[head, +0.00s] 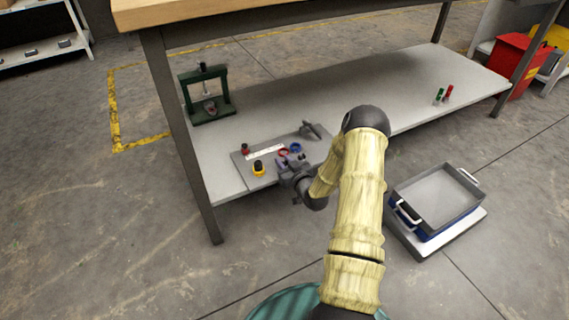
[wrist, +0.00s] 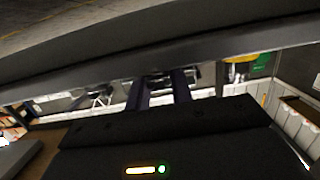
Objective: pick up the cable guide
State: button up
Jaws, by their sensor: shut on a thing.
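My gripper (head: 290,168) is low over the right part of a grey board on the bench's lower shelf. In the wrist view, its two dark fingers (wrist: 162,90) stand a little apart with a small dark grey thing (wrist: 158,82) between them. The gripper is shut on this thing, which appears to be the cable guide. Its shape is mostly hidden by the fingers and too small to make out. In the head view the gripper covers it, and I cannot tell whether it touches the board.
The grey board (head: 242,169) also bears a red ring (head: 283,153), a blue ring (head: 296,147), a white strip (head: 265,152) and a yellow-black item (head: 258,169). A green press (head: 207,95) stands behind. The wooden bench top (head: 200,10) overhangs. A blue-grey tray (head: 437,200) sits at right.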

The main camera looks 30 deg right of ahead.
aim_at(284, 162)
jog(key=shift+r, duration=0.15)
notch_tip(284, 162, up, 10)
jog(key=p, duration=0.6)
jog(key=shift+f, duration=0.2)
dwell(0.4)
